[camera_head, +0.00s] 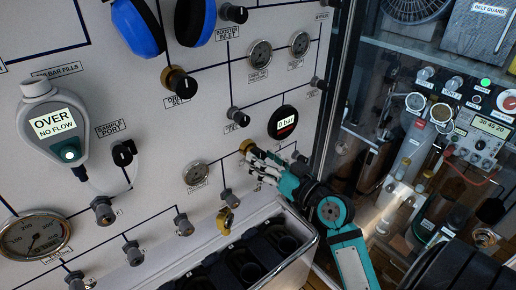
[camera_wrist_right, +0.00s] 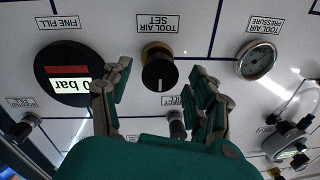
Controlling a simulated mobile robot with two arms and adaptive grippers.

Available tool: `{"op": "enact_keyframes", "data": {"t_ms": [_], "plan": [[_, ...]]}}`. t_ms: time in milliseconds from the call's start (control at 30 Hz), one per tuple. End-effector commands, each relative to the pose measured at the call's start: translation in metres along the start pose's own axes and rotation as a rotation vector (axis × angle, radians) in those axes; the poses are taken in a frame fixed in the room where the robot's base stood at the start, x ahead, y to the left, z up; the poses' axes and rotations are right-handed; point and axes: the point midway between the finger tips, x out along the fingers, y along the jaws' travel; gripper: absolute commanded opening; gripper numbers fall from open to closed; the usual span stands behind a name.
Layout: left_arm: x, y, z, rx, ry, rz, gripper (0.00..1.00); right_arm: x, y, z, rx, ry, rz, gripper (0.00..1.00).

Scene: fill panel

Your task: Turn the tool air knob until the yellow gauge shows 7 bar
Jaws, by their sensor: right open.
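The tool air knob (camera_wrist_right: 160,72), black with a white line and a brass collar, sits under the TOOL AIR SET label in the right wrist view, which shows the panel upside down. In the head view only its brass collar (camera_head: 245,146) shows beside my fingers. My right gripper (camera_wrist_right: 160,88) is open, its fingers apart on either side of the knob's line; I cannot tell if they touch it. It also shows in the head view (camera_head: 256,160). The TOOL AIR PRESSURE gauge (camera_wrist_right: 256,60) is round and pale; its reading is too small to tell.
A round digital gauge (camera_head: 283,122) reading 0 bar is close to my right gripper. Small knobs and valves surround it. A black-slotted rack (camera_head: 312,240) stands below. A glass-fronted cabinet (camera_head: 400,50) is at right. Blue ear defenders (camera_head: 138,27) hang at upper left.

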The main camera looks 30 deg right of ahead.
Motion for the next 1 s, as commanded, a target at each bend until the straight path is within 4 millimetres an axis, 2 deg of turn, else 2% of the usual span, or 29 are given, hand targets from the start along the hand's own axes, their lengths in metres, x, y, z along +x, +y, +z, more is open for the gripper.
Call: {"op": "enact_keyframes", "data": {"t_ms": [100,200,533,900,1000], "plan": [[-0.007,0.0,-0.001,0.0,0.0,0.0,0.54,0.014,0.0,-0.002,0.001,0.002,0.001,0.6],[-0.009,0.0,-0.001,0.0,0.0,0.0,0.54,0.02,0.0,-0.001,0.0,0.0,0.001,0.6],[-0.009,0.0,-0.001,0.0,0.001,0.0,0.54,0.023,0.0,0.001,-0.001,0.0,0.001,0.58],[-0.009,0.0,-0.001,0.0,0.001,0.0,0.54,0.023,0.0,0.001,-0.001,0.0,0.0,0.1],[-0.009,0.0,-0.001,0.0,0.001,0.0,0.54,0.023,0.0,0.001,0.0,0.0,0.0,0.01]]}}
